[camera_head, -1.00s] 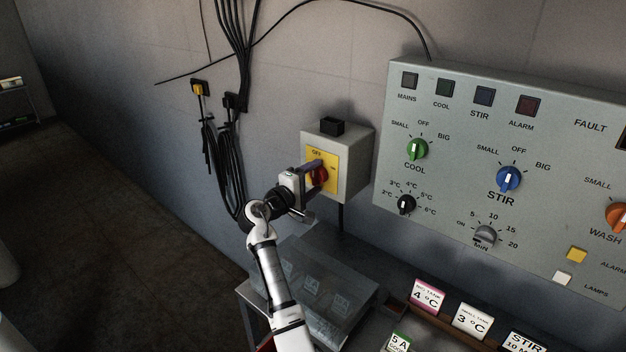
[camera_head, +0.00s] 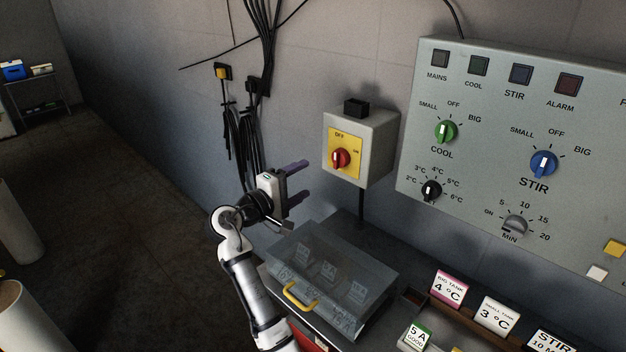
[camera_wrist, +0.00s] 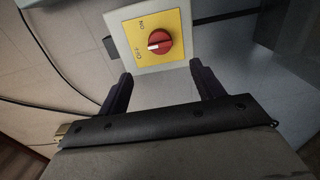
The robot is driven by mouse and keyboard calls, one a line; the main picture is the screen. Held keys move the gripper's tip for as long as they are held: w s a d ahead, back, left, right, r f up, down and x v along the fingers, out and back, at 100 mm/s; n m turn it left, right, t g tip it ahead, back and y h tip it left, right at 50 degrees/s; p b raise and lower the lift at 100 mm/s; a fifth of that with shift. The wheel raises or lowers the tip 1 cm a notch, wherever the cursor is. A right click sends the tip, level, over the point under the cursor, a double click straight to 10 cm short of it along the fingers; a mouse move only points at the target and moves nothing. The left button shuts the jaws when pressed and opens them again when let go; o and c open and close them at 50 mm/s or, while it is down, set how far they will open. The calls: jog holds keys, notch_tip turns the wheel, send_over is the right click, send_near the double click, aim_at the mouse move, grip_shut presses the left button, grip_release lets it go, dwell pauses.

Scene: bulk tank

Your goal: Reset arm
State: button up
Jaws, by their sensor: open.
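My gripper (camera_head: 300,184) is open and empty in the head view, to the left of the isolator box and a little below its switch. Its two dark fingers point right toward the box, apart from it. The red rotary switch (camera_head: 341,158) sits on a yellow plate (camera_head: 345,143) marked OFF and ON, on the front of the grey box (camera_head: 378,142). In the wrist view the red switch (camera_wrist: 159,42) lies ahead of and between the open fingers (camera_wrist: 163,88), with clear space between.
The grey control panel (camera_head: 500,100) with knobs and dark lamps is on the wall at right. Below the gripper is a clear-lidded case (camera_head: 340,262) with a yellow handle (camera_head: 300,299). Label cards (camera_head: 497,315) stand at lower right. Cables (camera_head: 262,60) hang on the wall behind.

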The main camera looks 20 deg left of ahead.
jog(key=shift+s+a, duration=0.15)
jog(key=shift+s, duration=0.3)
